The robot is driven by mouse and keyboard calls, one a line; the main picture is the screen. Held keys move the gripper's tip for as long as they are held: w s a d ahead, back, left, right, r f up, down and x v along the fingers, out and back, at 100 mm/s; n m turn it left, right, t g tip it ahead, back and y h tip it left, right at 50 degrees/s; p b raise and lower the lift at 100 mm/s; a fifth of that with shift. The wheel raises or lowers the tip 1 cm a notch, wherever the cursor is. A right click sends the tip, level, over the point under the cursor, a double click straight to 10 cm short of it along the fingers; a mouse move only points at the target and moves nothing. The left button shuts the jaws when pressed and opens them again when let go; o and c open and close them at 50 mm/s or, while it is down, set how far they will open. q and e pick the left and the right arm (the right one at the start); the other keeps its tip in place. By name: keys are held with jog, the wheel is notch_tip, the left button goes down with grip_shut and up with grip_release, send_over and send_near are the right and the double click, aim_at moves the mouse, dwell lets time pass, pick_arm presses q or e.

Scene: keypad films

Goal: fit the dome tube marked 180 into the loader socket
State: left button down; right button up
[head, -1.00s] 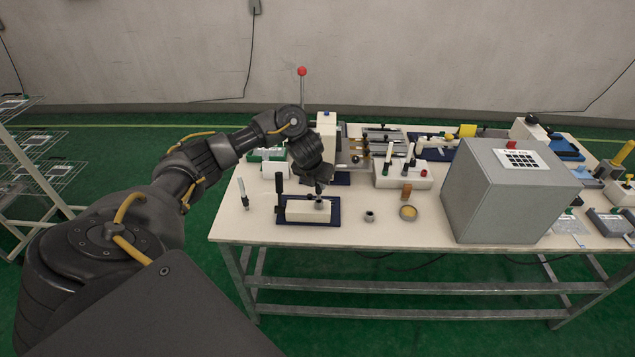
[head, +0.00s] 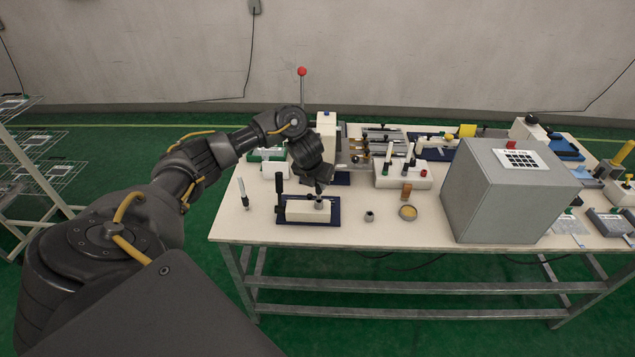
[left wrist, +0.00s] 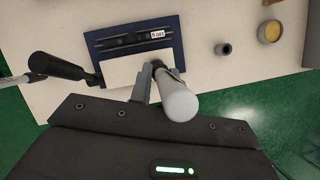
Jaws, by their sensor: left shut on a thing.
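My left gripper (head: 319,186) is shut on a pale grey tube with a rounded end (left wrist: 180,102), seen close up in the left wrist view. No 180 mark is readable on it. The gripper is over a fixture with a dark blue base (head: 281,217) and a cream block (head: 300,212). In the left wrist view the tube's far end is at the right side of the cream block (left wrist: 125,70). The fingers and tube hide the spot there, so I cannot tell whether the tube is in a socket. My right gripper is not in view.
A black-handled lever (head: 279,190) stands at the fixture's left. A small grey ring (head: 369,216) and a round dish (head: 408,212) lie to its right. A big grey box (head: 480,205) stands farther right. A red-knobbed lever (head: 302,72) rises behind my gripper.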

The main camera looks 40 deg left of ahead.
aim_at(318, 190)
pick_arm(q)
jog(key=shift+f+b, duration=1.55)
jog(key=shift+f, duration=0.35)
jog(key=c, duration=1.2)
grip_release()
jog(key=shift+r, duration=0.1)
jog(key=shift+c, duration=0.2)
jog(key=shift+r, duration=0.1)
jog(key=shift+s+r, duration=0.1)
jog(key=shift+r, duration=0.2)
jog(key=p+v, duration=0.3)
jog(key=v, duration=0.7)
